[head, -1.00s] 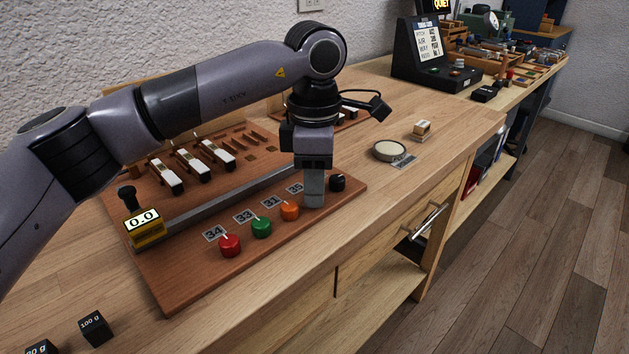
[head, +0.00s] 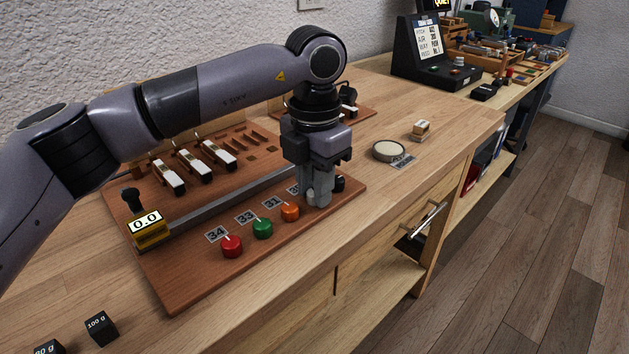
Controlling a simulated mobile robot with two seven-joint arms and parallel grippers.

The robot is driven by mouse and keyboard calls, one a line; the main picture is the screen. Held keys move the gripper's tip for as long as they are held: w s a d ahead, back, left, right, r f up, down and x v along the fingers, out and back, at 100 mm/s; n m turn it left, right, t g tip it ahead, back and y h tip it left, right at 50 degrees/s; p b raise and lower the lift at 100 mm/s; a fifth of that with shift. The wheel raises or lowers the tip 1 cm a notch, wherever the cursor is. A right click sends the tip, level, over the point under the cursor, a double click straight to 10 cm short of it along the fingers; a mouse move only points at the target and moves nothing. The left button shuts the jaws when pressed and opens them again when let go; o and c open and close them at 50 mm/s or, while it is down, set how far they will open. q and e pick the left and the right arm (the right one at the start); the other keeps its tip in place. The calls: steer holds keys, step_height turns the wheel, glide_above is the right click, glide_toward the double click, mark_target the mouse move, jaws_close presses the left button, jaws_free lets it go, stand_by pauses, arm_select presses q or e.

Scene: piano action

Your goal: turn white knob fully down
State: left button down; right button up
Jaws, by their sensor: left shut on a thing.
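My right gripper is not in view.
Orange (head: 290,212), green (head: 262,229) and red (head: 232,246) knobs stand to the left, with number plates behind them. A black knob (head: 338,183) is close on the right.

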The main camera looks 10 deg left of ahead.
arm_select(q)
steer(key=shift+r+n, duration=0.1)
steer(key=shift+n, duration=2.1)
steer(key=shift+w, duration=0.1)
steer(key=c, duration=0.9)
jaws_free()
step_height(320, 180, up, 7)
steer(key=shift+r+p, duration=0.1)
steer(key=shift+p, duration=0.3)
